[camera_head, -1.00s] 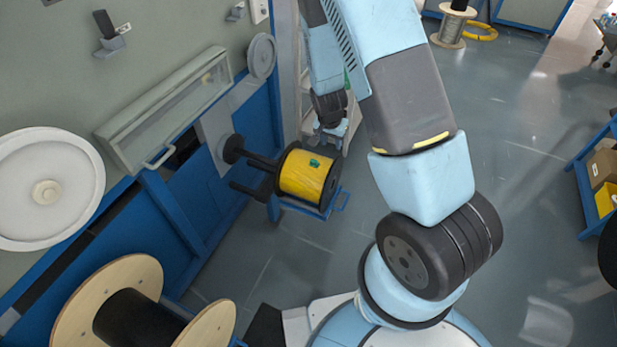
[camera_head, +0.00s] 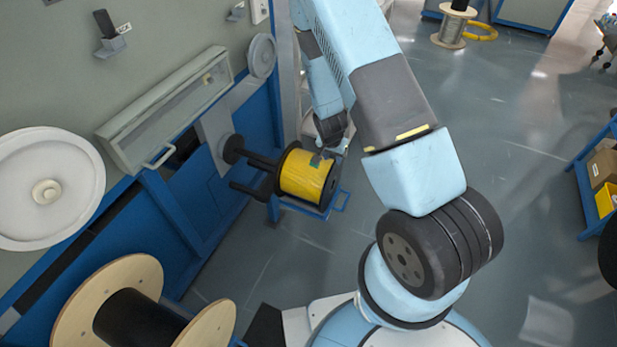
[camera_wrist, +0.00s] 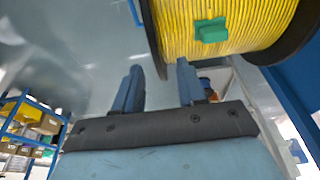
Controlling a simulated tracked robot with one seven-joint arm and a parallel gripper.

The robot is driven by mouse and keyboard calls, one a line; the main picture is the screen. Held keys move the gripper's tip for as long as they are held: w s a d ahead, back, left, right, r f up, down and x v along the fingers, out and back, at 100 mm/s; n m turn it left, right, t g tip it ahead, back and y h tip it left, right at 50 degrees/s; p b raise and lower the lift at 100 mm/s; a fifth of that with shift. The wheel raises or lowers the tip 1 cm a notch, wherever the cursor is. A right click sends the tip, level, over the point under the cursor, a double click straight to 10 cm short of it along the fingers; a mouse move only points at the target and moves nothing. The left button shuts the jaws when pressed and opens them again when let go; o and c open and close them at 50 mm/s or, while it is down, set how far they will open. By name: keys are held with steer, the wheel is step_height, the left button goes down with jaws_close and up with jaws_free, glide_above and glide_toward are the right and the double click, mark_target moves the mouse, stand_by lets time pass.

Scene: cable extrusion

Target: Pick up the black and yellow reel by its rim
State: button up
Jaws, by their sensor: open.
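The black and yellow reel (camera_head: 304,176) has black end flanges and yellow cable. It sits at the end of a black spindle (camera_head: 258,160) on the blue and grey machine. My gripper (camera_head: 322,158) is at the reel's upper right edge in the head view, partly hidden by the arm. In the wrist view my gripper (camera_wrist: 158,72) is open, with its two fingers spread. The reel (camera_wrist: 225,30) fills the top there, with a green tag (camera_wrist: 211,30) on the cable. One black flange (camera_wrist: 152,40) comes down above the gap between the fingertips. Contact cannot be told.
A blue bracket (camera_head: 325,209) is just below the reel. A wooden reel (camera_head: 140,312) stands at the lower left, near a large white disc (camera_head: 48,190) on the machine wall. Blue shelving (camera_head: 590,180) stands at the far right.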

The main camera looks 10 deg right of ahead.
mark_target(333, 164)
steer(key=shift+s+x, duration=0.15)
steer(key=shift+x, duration=0.9)
steer(key=shift+s+x, duration=0.1)
steer(key=shift+x, duration=0.9)
steer(key=shift+f, duration=0.1)
jaws_close()
